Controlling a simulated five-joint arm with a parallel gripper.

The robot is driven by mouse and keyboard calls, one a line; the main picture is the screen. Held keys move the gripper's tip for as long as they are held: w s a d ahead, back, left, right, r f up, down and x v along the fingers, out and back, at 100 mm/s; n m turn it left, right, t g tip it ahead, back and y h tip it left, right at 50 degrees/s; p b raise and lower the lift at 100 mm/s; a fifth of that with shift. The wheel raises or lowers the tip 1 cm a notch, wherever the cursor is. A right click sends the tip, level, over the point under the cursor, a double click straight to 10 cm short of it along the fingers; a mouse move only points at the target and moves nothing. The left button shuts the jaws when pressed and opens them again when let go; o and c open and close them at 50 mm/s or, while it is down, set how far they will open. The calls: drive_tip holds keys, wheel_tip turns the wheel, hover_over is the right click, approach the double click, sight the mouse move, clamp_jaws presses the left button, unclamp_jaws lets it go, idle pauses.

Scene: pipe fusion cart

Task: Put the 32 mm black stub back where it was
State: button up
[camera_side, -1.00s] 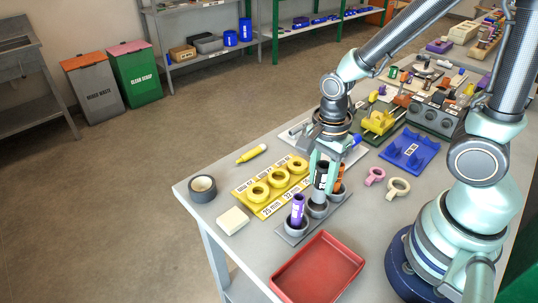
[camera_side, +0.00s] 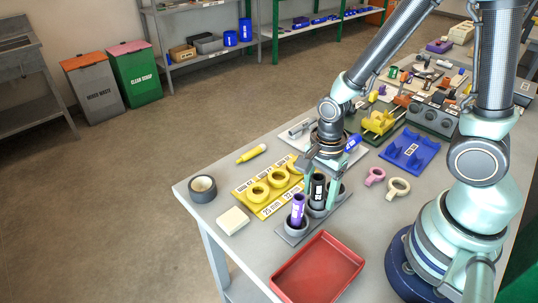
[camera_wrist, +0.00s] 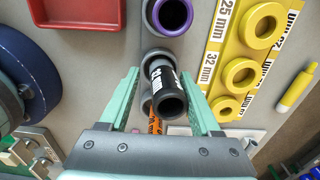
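The black 32 mm stub (camera_side: 317,191) stands in the middle cup of the grey holder (camera_side: 289,238), between the purple stub (camera_side: 298,209) and the orange stub. In the wrist view the black stub (camera_wrist: 165,84) rises from its cup toward the camera, with its pale label showing. My gripper (camera_wrist: 160,76) is open, with one finger on each side of the black stub and visible gaps. In the side view my gripper (camera_side: 322,181) is low over the holder. The orange stub (camera_wrist: 155,124) is partly hidden behind the black one.
A yellow ring plate (camera_side: 242,193) lies left of the holder and a red tray (camera_side: 318,268) in front. Grey tape (camera_side: 202,189) and a white block (camera_side: 233,220) lie at the table's left edge. A blue block (camera_side: 410,149) and two ring-ended pieces are to the right.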

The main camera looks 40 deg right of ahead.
idle(0.3)
wheel_tip(320, 180, up, 12)
drive_tip(key=shift+r, duration=0.1)
drive_tip(key=shift+w+d+r+n+t, duration=0.15)
drive_tip(key=shift+r+n, duration=0.1)
drive_tip(key=shift+n, duration=0.15)
drive_tip(key=shift+w+r+n+t, duration=0.15)
drive_tip(key=shift+r+n, duration=0.1)
drive_tip(key=shift+n, duration=0.15)
drive_tip(key=w+d+r+n+t, duration=0.1)
drive_tip(key=r+n, duration=0.3)
drive_tip(key=n, duration=0.4)
drive_tip(key=w+d+r+n+t, duration=0.1)
drive_tip(key=r+n+t, duration=0.3)
drive_tip(key=n, duration=0.4)
drive_tip(key=shift+d, duration=0.85)
